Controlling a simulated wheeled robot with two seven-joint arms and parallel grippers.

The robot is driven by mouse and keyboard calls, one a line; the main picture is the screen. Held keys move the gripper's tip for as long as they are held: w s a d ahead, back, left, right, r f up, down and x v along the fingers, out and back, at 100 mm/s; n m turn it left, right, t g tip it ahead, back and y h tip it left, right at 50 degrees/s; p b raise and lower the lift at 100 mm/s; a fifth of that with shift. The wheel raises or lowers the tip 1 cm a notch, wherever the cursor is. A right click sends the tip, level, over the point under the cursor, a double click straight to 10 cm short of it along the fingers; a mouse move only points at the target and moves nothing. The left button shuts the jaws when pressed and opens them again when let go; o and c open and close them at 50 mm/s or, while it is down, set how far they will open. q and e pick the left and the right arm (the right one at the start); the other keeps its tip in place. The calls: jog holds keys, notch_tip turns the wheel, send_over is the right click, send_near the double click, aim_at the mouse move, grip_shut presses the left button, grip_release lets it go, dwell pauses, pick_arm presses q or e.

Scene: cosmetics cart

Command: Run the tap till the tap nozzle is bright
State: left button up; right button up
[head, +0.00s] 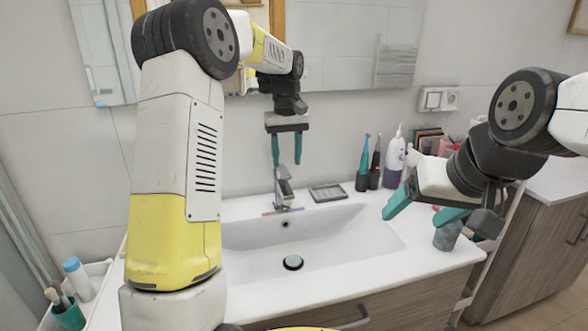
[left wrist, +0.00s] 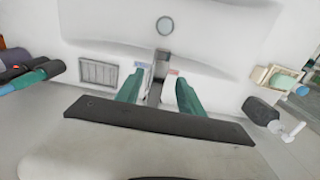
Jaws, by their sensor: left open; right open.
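The chrome tap (head: 283,188) stands at the back of the white basin, its lever raised on top. Its nozzle looks plain grey, and no water shows. My left gripper (head: 287,163) is open, pointing down just above the tap. In the left wrist view, the tap (left wrist: 160,58) lies between the two open teal fingers of my left gripper (left wrist: 158,80); I cannot tell whether they touch it. My right gripper (head: 418,212) is open and empty above the right side of the counter.
The basin (head: 350,236) is empty, with a round drain (head: 293,262). A soap dish (head: 328,193) lies right of the tap. Toothbrushes (head: 363,160) and a white bottle (head: 394,160) stand farther right. A dark cup (head: 447,237) is near my right gripper.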

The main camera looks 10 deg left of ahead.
aim_at(287, 174)
pick_arm(q)
jog(key=shift+f, duration=2.05)
grip_shut()
